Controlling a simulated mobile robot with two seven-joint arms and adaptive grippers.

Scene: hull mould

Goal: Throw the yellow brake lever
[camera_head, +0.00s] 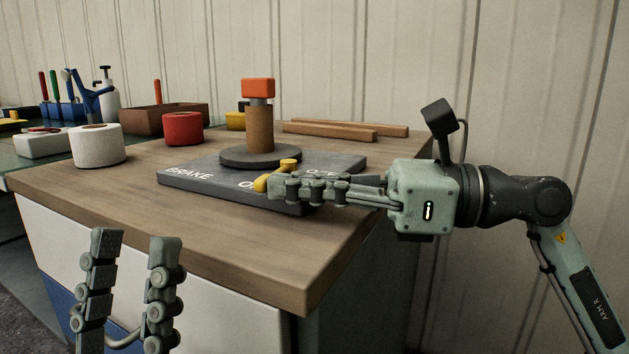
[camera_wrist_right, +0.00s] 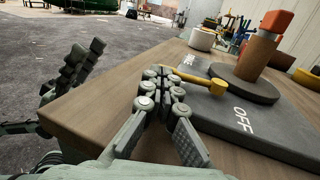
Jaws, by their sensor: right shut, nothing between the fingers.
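The yellow brake lever (camera_head: 262,183) lies low over a dark grey plate (camera_head: 190,176) marked BRAKE, with OFF lettered at its right. In the right wrist view the lever (camera_wrist_right: 196,78) runs from beside my fingertips to a rounded end (camera_wrist_right: 218,86) near the OFF lettering. My right gripper (camera_head: 280,186) is shut and empty, its fingers lying right beside the lever and hiding part of it in the head view. I cannot tell whether they touch. My left gripper (camera_head: 137,238) is open and empty, in front of the bench.
A cork-coloured post with an orange block (camera_head: 258,88) stands on a round dark base on the plate. White (camera_head: 98,146) and red (camera_head: 183,129) rolls stand left of it, and wooden bars (camera_head: 345,130) lie behind. The bench top's front left (camera_head: 130,190) is clear.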

